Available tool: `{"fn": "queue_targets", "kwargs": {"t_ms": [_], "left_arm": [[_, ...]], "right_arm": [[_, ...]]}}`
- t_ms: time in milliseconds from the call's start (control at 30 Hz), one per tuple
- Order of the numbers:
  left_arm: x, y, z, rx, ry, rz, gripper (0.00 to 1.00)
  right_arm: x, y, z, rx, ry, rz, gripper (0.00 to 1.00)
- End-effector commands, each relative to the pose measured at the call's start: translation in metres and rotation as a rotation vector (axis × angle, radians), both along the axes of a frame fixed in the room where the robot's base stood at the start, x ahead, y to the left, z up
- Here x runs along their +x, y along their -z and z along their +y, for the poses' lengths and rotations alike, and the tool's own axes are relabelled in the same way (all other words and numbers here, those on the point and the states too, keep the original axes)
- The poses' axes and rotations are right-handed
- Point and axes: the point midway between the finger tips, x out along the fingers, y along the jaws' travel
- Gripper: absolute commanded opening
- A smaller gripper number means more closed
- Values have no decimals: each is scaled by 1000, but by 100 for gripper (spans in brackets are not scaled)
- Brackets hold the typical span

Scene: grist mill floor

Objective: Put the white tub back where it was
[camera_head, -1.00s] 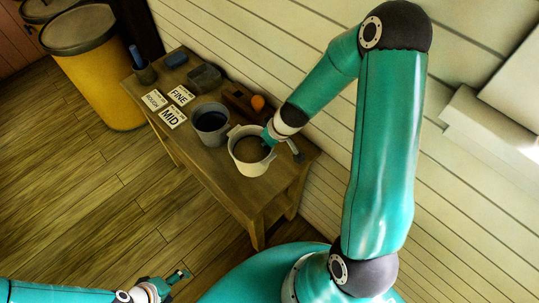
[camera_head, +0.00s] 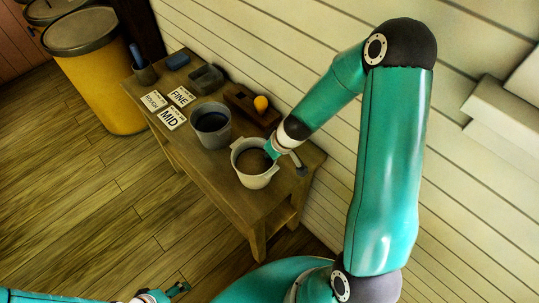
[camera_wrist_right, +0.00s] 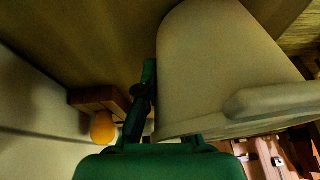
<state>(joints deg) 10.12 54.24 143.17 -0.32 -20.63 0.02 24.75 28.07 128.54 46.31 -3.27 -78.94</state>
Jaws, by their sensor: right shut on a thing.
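The white tub (camera_head: 254,179), an off-white pail with side lugs and a dark inside, is at the near right end of the wooden bench (camera_head: 224,192). My right gripper (camera_head: 273,152) is shut on the wall side of its rim.
A grey tub (camera_head: 211,136) with dark contents stands just behind the white tub. A wooden block with an orange knob (camera_head: 261,103) lies by the wall. Cards FINE (camera_head: 180,96), MID (camera_head: 171,119) and ROUGH (camera_head: 153,100) lie farther back. A yellow bin (camera_head: 105,85) stands beyond.

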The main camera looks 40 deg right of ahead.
Motion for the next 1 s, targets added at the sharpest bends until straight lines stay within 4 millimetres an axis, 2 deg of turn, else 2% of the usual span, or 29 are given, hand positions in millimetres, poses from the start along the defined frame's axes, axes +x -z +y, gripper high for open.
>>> {"fn": "queue_targets", "kwargs": {"t_ms": [67,100,200,233,533,667,767,1000], "left_arm": [[0,3,0,0,0,0,76],[0,1,0,0,0,0,76],[0,1,0,0,0,0,76],[0,1,0,0,0,0,76],[0,0,0,0,0,0,76],[0,-7,0,0,0,0,76],[0,-18,0,0,0,0,76],[0,-53,0,0,0,0,76]], "right_arm": [[0,3,0,0,0,-1,0],[0,2,0,0,0,0,12],[0,2,0,0,0,0,28],[0,2,0,0,0,0,31],[0,0,0,0,0,0,31],[-3,-9,-1,-1,1,0,31],[-7,-23,-3,-1,0,0,31],[-25,-68,-8,-1,3,0,31]]}}
